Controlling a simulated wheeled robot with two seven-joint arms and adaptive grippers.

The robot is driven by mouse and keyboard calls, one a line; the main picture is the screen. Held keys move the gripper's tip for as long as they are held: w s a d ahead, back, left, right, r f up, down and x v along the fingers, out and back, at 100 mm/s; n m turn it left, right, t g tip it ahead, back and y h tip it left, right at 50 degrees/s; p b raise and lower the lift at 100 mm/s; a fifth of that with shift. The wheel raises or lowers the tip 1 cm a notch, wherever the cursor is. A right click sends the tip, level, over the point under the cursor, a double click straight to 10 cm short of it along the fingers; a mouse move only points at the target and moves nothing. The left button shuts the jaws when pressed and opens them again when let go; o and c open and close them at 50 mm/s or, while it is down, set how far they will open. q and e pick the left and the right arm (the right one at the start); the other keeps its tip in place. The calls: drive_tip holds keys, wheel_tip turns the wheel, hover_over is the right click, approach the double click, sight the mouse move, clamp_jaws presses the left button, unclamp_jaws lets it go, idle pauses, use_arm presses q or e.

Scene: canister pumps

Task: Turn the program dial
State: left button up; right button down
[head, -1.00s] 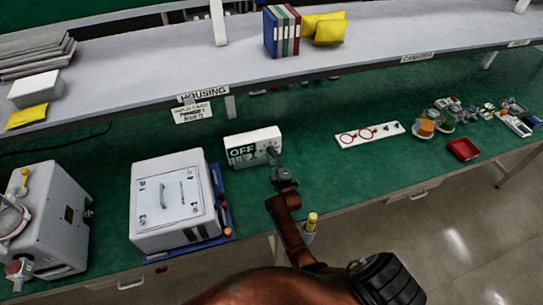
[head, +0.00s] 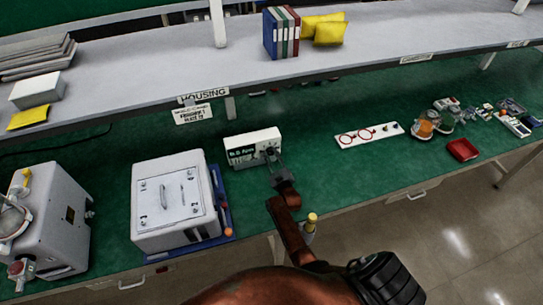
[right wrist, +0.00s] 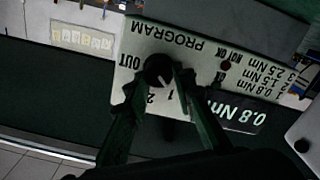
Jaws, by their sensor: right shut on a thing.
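The program dial (right wrist: 158,71) is a round black knob with a white pointer mark on a white control box (head: 253,139). In the right wrist view it is labelled PROGRAM, with OUT, 1 and 2 around it. The box's display (right wrist: 236,111) reads 0.8 Nm in the right wrist view. My right gripper (right wrist: 157,88) is shut on the dial, with a finger at each side of it. In the head view my right gripper (head: 276,167) reaches the box's front from below. My left gripper is not in view.
A grey case (head: 175,205) on a blue tray stands left of the box. A white board with red rings (head: 370,135) lies to the right, with a red bin (head: 463,149) farther right. A shelf (head: 150,75) runs above the bench.

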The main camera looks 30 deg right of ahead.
drive_tip(key=m, duration=0.3)
drive_tip(key=shift+m, duration=0.4)
drive_tip(key=m, duration=0.3)
drive_tip(key=shift+s+d+m, duration=0.1)
drive_tip(key=shift+d+m, duration=0.05)
drive_tip(key=shift+m, duration=0.15)
drive_tip(key=m, duration=0.6)
drive_tip(key=shift+d+f, duration=0.1)
drive_tip(key=m, duration=0.5)
drive_tip(key=m+b, duration=0.1)
drive_tip(key=m, duration=0.1)
drive_tip(key=shift+d+f+m, duration=0.1)
drive_tip(key=shift+f+m, duration=0.1)
drive_tip(key=shift+m, duration=0.1)
drive_tip(key=m+b, duration=0.1)
drive_tip(key=m, duration=0.5)
drive_tip(key=shift+f+m, duration=0.1)
drive_tip(key=shift+m, duration=0.2)
drive_tip(key=c, duration=1.6)
unclamp_jaws()
